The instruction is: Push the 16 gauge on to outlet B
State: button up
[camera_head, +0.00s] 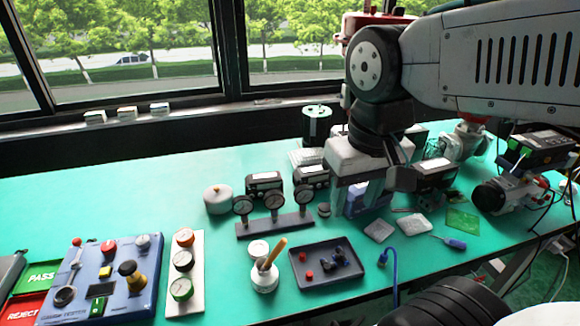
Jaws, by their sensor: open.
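Outlet B cannot be made out by any lettering. My gripper (360,204) is open and points down, right of the dark bar. A blue device (357,198) shows between or behind its fingers; I cannot tell whether they touch it. My gripper and arm hide part of the bench behind.
A white plate (199,272) carries orange, black and green round pieces. A blue control box (118,282) stands left, a dark tray (311,284) with small parts in front, and a white pot (264,279) with a brush beside it.

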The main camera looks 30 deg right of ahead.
jog(key=w+f+m, duration=0.1)
jog(key=w+m, duration=0.5)
jog(key=w, duration=0.4)
jog(key=m+g, duration=0.1)
jog(key=m, duration=1.2)
send_near(274, 206)
jog(key=shift+w+d+f, duration=0.2)
jog(key=shift+w+f, duration=0.15)
jog(key=shift+w, duration=0.1)
jog(key=shift+w+f, duration=0.15)
jog(key=shift+f, duration=0.2)
notch_tip(274, 206, down, 7)
jog(key=shift+f, duration=0.15)
grip_shut()
